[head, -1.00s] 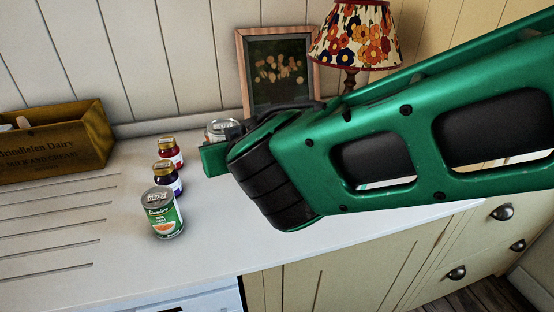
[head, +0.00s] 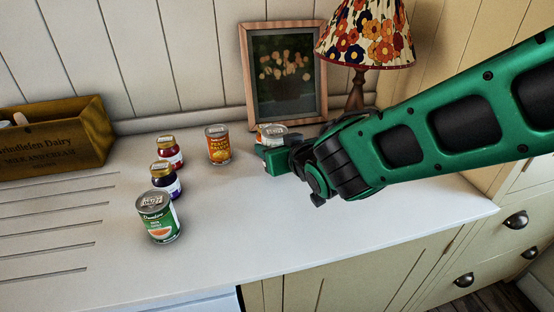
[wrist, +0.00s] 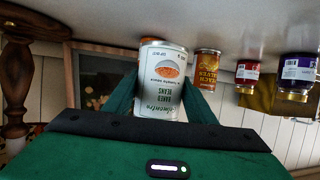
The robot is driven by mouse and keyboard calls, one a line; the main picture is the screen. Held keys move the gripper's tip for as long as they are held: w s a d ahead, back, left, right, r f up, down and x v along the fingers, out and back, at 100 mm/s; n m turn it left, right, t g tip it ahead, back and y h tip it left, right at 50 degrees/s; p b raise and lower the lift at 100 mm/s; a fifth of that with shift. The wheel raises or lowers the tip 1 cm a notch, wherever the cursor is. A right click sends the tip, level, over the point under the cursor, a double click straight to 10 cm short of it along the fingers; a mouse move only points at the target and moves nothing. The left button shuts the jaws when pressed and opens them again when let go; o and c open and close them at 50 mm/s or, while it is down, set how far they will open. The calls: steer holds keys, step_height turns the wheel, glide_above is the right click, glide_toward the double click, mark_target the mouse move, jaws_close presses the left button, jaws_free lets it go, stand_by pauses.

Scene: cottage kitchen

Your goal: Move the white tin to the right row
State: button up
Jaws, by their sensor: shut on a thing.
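The white tin (wrist: 163,85), with a beans picture on its label, is between the two fingers of my gripper (wrist: 161,98) in the wrist view, which is upside down. My gripper (head: 276,158) is shut on it at the back right of the counter. In the head view a silver-lidded tin (head: 272,131) shows above my finger, mostly hidden; I cannot tell whether it is the held one. An orange peach tin (head: 218,146) stands to the left of my gripper. Whether the white tin touches the counter is hidden.
A green tin (head: 158,218), a blue-purple jar (head: 165,182) and a red jar (head: 168,152) form a row at left. A wooden crate (head: 55,140) is far left. A picture frame (head: 284,75) and lamp (head: 366,35) stand behind. The counter's front right (head: 300,230) is clear.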

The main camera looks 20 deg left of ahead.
steer(key=shift+w+d+f, duration=0.1)
steer(key=shift+f, duration=1.95)
steer(key=o, duration=1.3)
steer(key=shift+f, duration=0.15)
steer(key=v, duration=1.2)
